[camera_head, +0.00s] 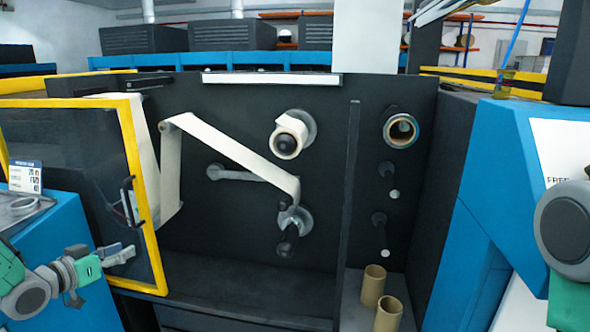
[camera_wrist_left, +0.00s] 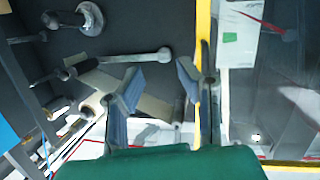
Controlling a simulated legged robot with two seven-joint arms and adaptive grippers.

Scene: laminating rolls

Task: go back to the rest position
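My left gripper (camera_head: 124,252) is at the lower left of the head view, in front of the yellow-framed glass door (camera_head: 147,190) and below its dark handle (camera_head: 130,202). In the left wrist view its two fingers (camera_wrist_left: 160,100) stand apart with nothing between them. The yellow door edge (camera_wrist_left: 204,30) shows behind the right finger; I cannot tell whether they touch. At the right edge of the head view a grey and green link of my right arm shows, but its gripper is out of view.
Cream film (camera_head: 235,152) runs across the dark machine's rollers. A roll (camera_head: 287,140) sits on the upper spindle and a cardboard core (camera_head: 401,130) on another. Two brown cores (camera_head: 373,286) (camera_head: 388,314) stand on the lower shelf. Blue housings (camera_head: 490,205) flank the bay.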

